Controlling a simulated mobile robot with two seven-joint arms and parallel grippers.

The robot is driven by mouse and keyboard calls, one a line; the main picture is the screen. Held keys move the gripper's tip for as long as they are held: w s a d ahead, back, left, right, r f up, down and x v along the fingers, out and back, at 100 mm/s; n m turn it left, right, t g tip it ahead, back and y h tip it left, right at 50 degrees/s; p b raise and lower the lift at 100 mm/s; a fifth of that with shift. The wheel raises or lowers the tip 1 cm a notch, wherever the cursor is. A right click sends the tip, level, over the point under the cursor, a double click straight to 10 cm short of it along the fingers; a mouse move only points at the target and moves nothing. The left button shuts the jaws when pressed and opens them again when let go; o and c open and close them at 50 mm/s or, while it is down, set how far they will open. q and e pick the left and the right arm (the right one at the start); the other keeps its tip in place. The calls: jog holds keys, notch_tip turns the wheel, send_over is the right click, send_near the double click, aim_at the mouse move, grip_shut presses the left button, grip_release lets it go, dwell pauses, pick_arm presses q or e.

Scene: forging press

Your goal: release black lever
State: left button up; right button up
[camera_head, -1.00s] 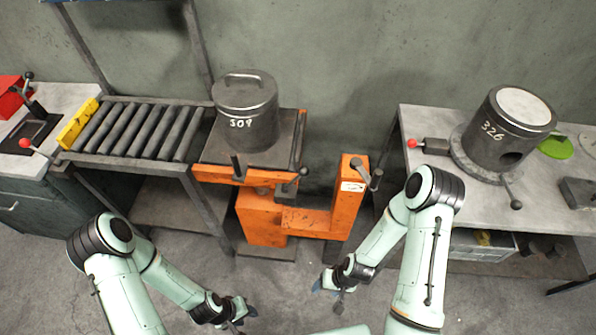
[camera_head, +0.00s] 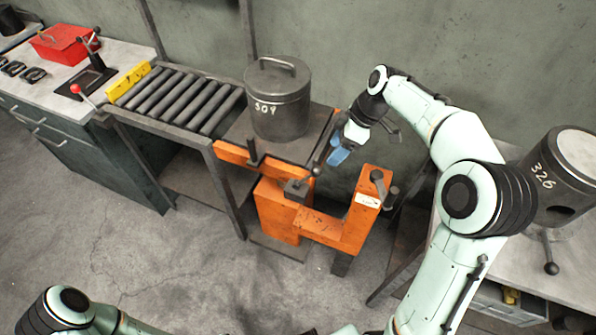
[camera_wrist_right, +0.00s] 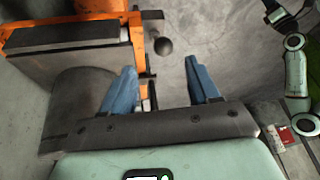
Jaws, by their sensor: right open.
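A black lever with a round ball knob (camera_head: 317,171) hangs at the right front corner of the orange lift table (camera_head: 238,157). In the right wrist view its ball (camera_wrist_right: 163,46) shows beyond and between my fingertips, with a gap around it. My right gripper (camera_head: 340,150) has blue fingers and is open and empty, beside the table's right edge, just above and right of the knob. It also shows open in the right wrist view (camera_wrist_right: 165,72). My left arm is at the bottom left; its gripper is not clearly seen.
A lidded dark metal pot (camera_head: 278,100) stands on the lift table, close to my right gripper. The orange frame (camera_head: 345,232) below carries another dark handle (camera_head: 378,180). A roller conveyor (camera_head: 180,98) lies left. Another pot (camera_head: 560,180) stands on the right bench.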

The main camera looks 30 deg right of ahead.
aim_at(314, 175)
jog(key=x, duration=1.2)
jog(key=shift+a+b, duration=0.3)
grip_shut()
